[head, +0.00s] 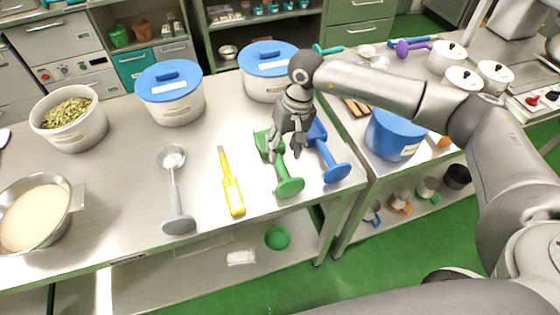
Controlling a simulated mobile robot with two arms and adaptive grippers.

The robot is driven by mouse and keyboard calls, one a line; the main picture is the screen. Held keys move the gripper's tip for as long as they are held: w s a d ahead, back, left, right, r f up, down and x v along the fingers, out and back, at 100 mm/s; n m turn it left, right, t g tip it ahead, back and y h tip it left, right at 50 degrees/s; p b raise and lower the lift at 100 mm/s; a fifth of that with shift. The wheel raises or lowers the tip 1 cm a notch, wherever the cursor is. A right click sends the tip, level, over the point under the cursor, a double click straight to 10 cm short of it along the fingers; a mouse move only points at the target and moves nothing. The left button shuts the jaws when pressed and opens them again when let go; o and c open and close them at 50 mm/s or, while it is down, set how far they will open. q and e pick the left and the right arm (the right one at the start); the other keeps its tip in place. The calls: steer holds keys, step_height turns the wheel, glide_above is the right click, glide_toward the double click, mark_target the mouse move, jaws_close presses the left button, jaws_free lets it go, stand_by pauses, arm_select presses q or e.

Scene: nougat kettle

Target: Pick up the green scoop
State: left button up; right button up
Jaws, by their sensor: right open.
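The green scoop (289,187) lies on the steel table, its handle end toward the front edge. Its far end (262,142) is partly hidden behind my right gripper. My right gripper (286,153) is open, with its fingers pointing down over the upper part of the green scoop. I cannot tell whether the fingers touch it. A blue scoop (334,168) lies close on the right of the green one. My left gripper does not show.
A yellow tool (232,188) and a grey ladle (176,205) lie left of the scoops. Blue-lidded tubs (172,105) stand behind. A bowl of pistachio-like bits (75,135) and a pan of cream liquid (65,215) stand at the left. A blue container (392,140) stands right.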

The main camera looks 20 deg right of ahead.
mark_target(281, 161)
steer(key=shift+a+f, duration=0.2)
steer(key=shift+f, duration=0.6)
steer(key=shift+w+f+p, duration=0.15)
steer(key=shift+f+p, duration=0.15)
steer(key=shift+p, duration=0.05)
steer(key=f, duration=0.1)
steer(key=f+p, duration=0.2)
steer(key=f, duration=0.1)
steer(key=shift+s+a, duration=0.2)
steer(key=shift+a, duration=0.05)
steer(key=shift+f, duration=0.25)
steer(key=shift+w+a+f, duration=0.1)
steer(key=shift+f, duration=0.05)
steer(key=c, duration=0.5)
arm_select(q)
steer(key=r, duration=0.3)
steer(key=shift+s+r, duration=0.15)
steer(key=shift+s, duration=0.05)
arm_select(e)
jaws_close()
